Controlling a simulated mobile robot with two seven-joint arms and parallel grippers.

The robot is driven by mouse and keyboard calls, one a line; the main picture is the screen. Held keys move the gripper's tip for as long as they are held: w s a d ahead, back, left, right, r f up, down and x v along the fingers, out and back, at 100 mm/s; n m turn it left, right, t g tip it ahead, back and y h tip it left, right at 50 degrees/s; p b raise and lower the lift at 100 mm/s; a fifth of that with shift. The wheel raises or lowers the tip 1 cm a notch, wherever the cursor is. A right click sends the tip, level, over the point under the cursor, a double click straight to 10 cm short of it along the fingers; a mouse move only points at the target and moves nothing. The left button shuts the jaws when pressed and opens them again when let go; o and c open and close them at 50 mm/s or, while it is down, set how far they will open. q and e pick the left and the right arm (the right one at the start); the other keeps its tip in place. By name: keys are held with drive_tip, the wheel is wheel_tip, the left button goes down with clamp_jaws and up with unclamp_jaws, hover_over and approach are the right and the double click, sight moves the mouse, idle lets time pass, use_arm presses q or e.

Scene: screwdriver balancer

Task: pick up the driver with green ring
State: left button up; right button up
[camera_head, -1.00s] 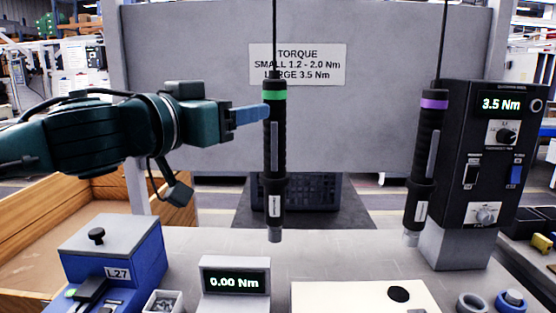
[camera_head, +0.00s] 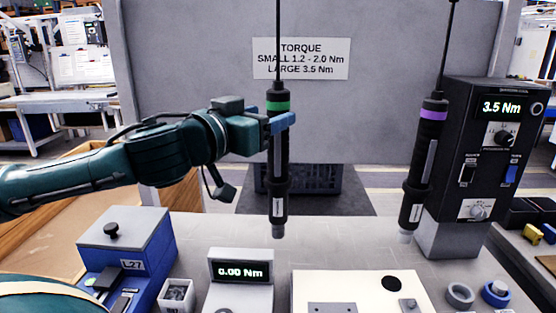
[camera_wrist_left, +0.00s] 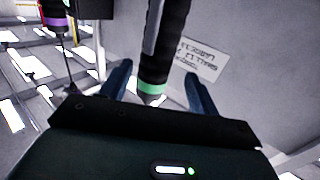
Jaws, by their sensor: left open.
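The driver with the green ring (camera_head: 278,170) is black and hangs upright from a cable in front of the grey panel. My left gripper (camera_head: 283,121) is at its upper part, just below the green ring. In the left wrist view the blue fingers are apart, and the green-ringed driver (camera_wrist_left: 162,50) shows between them. I cannot tell whether either finger touches it. A second driver with a purple ring (camera_head: 424,150) hangs to the right, slightly tilted. My right gripper is not in view.
A black torque controller (camera_head: 487,145) reading 3.5 Nm stands at the right. On the bench below are a 0.00 Nm display (camera_head: 240,271), a blue box (camera_head: 127,245) and a cream plate (camera_head: 350,285). A sign (camera_head: 301,59) is on the panel.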

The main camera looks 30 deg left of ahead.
sight(284, 111)
use_arm(q)
drive_tip(key=shift+w+d+r+p, duration=0.25)
drive_tip(key=shift+w+p, duration=0.35)
drive_tip(key=shift+p, duration=0.4)
drive_tip(key=w+p, duration=0.1)
drive_tip(key=w, duration=0.2)
drive_tip(key=shift+d+f+p, duration=0.1)
drive_tip(key=shift+d+p, duration=0.05)
drive_tip(key=shift+p, duration=0.25)
drive_tip(key=shift+w+f, duration=0.2)
drive_tip(key=shift+w, duration=0.2)
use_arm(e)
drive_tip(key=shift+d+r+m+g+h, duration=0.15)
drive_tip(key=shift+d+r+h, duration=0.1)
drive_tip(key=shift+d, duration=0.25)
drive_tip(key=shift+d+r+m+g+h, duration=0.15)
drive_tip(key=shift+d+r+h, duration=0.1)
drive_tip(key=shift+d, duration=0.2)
use_arm(q)
drive_tip(key=shift+c, duration=0.3)
drive_tip(key=c, duration=1.2)
drive_tip(key=shift+r, duration=0.1)
clamp_jaws()
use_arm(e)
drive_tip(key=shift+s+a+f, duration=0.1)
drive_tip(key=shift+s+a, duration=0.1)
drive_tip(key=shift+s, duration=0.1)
